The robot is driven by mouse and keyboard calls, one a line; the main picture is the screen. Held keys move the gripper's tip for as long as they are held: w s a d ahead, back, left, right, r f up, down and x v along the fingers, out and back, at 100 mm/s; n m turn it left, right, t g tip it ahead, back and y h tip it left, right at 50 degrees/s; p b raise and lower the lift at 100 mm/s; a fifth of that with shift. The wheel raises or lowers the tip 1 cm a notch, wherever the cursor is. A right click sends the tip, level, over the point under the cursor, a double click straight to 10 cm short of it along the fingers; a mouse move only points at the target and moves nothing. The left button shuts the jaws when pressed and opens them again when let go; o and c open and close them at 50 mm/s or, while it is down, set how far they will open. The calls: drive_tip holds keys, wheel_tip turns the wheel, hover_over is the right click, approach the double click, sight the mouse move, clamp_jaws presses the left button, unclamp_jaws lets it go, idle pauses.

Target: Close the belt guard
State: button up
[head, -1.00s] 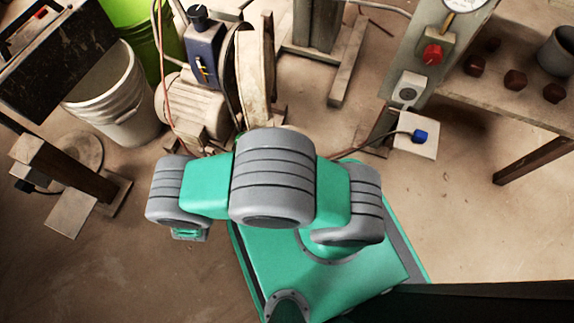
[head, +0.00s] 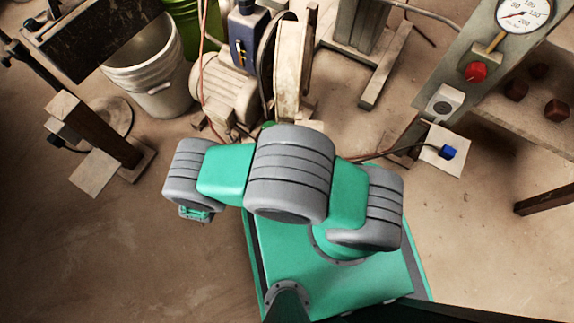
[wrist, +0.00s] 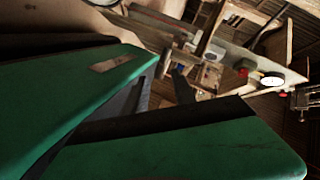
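The machine with the belt stands at the top centre of the head view. A pale, worn upright panel (head: 289,72), which looks like the belt guard, stands beside a dark rimmed wheel (head: 266,56) and a beige ribbed motor (head: 226,96). I cannot tell how far the guard is open. My arm is folded over my green base, in front of this machine and apart from the panel. A small teal piece at the arm's left end, perhaps my gripper (head: 196,214), shows low on the left; its fingers cannot be made out. Large green shapes fill much of the wrist view.
A white bucket (head: 150,75) and a green bin (head: 192,35) stand left of the motor. A wooden post (head: 105,135) stands further left. A press panel with a gauge (head: 524,14) and red knob (head: 476,71) is at the right. The left front floor is clear.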

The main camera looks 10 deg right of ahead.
drive_tip(key=shift+p+v, duration=0.95)
drive_tip(key=shift+v, duration=1.65)
